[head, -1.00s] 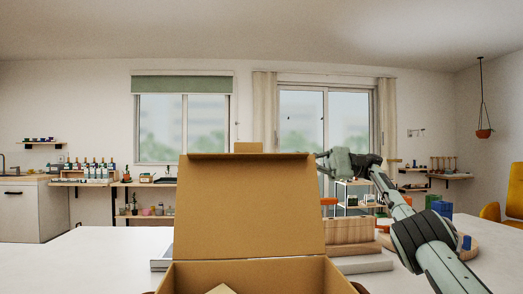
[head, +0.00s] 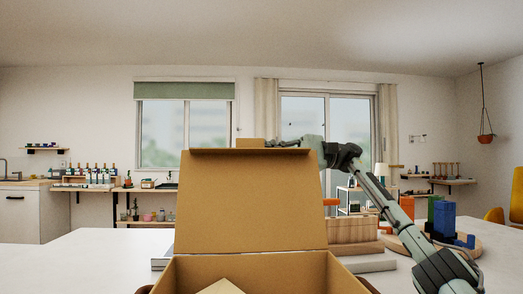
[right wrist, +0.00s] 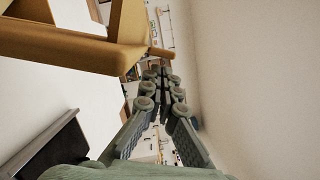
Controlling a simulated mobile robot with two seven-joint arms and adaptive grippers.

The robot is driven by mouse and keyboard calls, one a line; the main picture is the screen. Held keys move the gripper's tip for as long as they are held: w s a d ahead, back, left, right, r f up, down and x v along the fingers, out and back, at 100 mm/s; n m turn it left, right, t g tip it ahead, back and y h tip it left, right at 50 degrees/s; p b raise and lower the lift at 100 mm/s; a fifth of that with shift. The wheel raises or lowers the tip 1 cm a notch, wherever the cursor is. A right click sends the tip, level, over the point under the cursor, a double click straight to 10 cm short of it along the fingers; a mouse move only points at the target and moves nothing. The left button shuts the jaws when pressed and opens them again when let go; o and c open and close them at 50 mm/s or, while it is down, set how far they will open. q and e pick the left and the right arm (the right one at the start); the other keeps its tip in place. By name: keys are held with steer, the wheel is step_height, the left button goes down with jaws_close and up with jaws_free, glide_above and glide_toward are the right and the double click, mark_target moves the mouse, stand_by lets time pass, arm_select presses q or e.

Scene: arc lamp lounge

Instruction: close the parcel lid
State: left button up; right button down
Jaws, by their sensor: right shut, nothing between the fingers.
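The cardboard parcel (head: 300,268) stands on the white table at the bottom middle of the head view. Its lid (head: 250,203) is raised, nearly upright, with a narrow folded strip along its top edge. A pale item (head: 221,287) shows partly inside. My right gripper (head: 284,143) is at the lid's top edge, toward its right half, with its fingers pointing left. In the right wrist view its fingers (right wrist: 162,74) are together and empty, with brown cardboard (right wrist: 70,42) at upper left. I cannot tell whether they touch the lid. My left gripper is not in view.
Right of the parcel are a wooden box (head: 352,230) and a round wooden board (head: 468,245) with blue (head: 444,217) and green blocks. Flat light slabs (head: 372,266) lie beside the parcel. The white table (head: 95,262) is clear on the left.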

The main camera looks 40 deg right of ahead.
steer(key=shift+s+a+r, duration=0.1)
steer(key=shift+s+a, duration=0.1)
steer(key=shift+a, duration=0.05)
steer(key=shift+s, duration=0.1)
